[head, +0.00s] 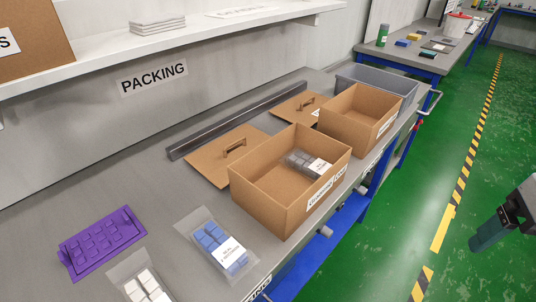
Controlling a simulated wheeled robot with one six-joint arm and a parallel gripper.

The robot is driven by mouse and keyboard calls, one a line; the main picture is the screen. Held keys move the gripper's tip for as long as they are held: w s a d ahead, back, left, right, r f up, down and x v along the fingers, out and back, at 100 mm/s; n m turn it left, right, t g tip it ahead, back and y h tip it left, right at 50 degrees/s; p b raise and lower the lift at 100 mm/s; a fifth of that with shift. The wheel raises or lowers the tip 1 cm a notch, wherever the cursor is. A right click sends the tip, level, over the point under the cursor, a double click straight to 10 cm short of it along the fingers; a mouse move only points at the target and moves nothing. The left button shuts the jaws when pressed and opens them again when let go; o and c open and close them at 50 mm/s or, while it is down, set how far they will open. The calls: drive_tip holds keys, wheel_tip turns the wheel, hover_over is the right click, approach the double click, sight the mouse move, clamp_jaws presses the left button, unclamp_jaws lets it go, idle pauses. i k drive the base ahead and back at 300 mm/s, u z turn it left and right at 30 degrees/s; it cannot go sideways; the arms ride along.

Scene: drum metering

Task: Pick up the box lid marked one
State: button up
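Two flat brown cardboard lids with dark handles lie on the grey bench in the head view. The nearer, larger-looking lid (211,163) lies left of the near open box. The farther lid (291,108) lies behind, left of the far open box, and the near box partly hides it. A white label shows at its right edge. I cannot read a "one" mark on either lid. My gripper (482,238) is at the right edge, over the green floor and well apart from both lids. It is partly cut off by the frame, and I cannot tell whether its fingers are apart.
The near box (260,200) holds a grey bagged pack; the far box (350,130) stands behind it, with a grey bin (400,82) beyond. A dark rail (240,120) runs behind the lids. A purple tray (102,243) and a blue bagged pack (215,245) lie in front.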

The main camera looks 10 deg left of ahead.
sight(212, 160)
drive_tip(key=u, duration=1.05)
